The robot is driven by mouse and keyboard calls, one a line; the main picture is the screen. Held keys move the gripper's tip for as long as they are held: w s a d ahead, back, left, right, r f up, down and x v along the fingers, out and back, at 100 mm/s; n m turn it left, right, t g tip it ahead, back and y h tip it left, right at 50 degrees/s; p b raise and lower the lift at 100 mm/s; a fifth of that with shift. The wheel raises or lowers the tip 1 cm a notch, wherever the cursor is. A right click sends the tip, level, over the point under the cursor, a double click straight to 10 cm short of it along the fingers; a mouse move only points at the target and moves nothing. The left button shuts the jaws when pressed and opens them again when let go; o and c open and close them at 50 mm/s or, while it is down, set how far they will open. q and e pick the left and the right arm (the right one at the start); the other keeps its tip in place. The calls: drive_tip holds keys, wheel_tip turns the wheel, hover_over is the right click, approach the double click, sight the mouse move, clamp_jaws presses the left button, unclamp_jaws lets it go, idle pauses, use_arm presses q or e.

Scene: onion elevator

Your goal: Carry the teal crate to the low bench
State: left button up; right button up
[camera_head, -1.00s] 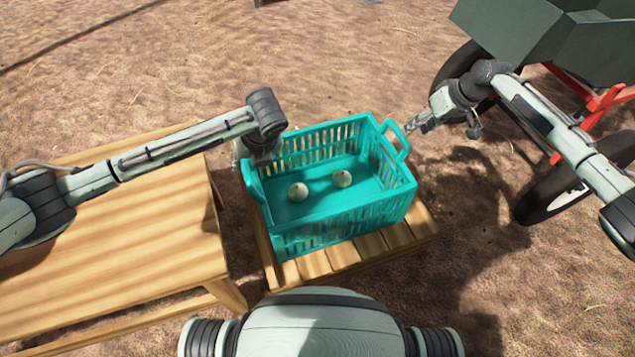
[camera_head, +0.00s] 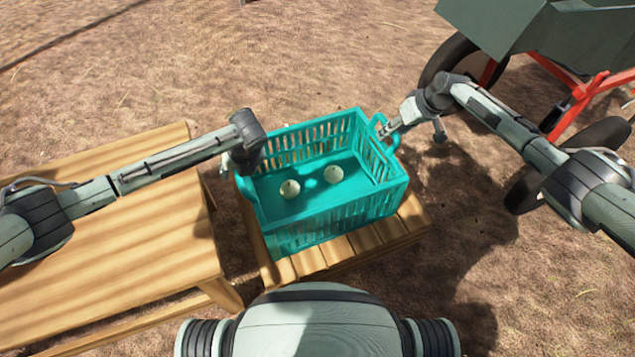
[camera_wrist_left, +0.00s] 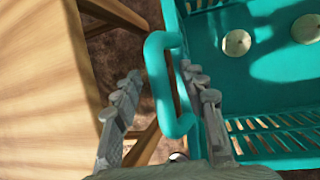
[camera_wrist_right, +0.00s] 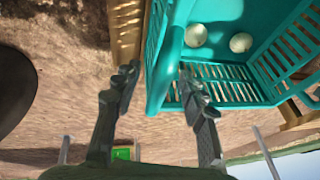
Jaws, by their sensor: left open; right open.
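The teal crate (camera_head: 325,221) stands upright on a slatted wooden stand (camera_head: 350,248), with two pale onions (camera_head: 290,189) (camera_head: 333,174) on its floor. My left gripper (camera_head: 238,168) is at the crate's left handle; in the left wrist view its open fingers (camera_wrist_left: 165,90) straddle the handle (camera_wrist_left: 160,80). My right gripper (camera_head: 384,131) is at the right handle (camera_head: 391,138); in the right wrist view its open fingers (camera_wrist_right: 157,82) lie either side of the handle (camera_wrist_right: 168,65). A plank-topped wooden bench (camera_head: 120,235) stands at the left, its top bare.
A dark green cart (camera_head: 545,35) with red frame and black wheels (camera_head: 450,60) stands at the upper right, near my right arm. Bare brown ground (camera_head: 270,60) lies behind the crate. A narrow gap separates the bench and the slatted stand.

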use_arm(q)
drive_tip(key=shift+a+f, duration=0.1)
drive_tip(key=shift+f, duration=0.1)
use_arm(e)
drive_tip(key=shift+w+a+f, duration=0.1)
drive_tip(key=shift+f, duration=0.05)
use_arm(q)
clamp_jaws()
use_arm(e)
clamp_jaws()
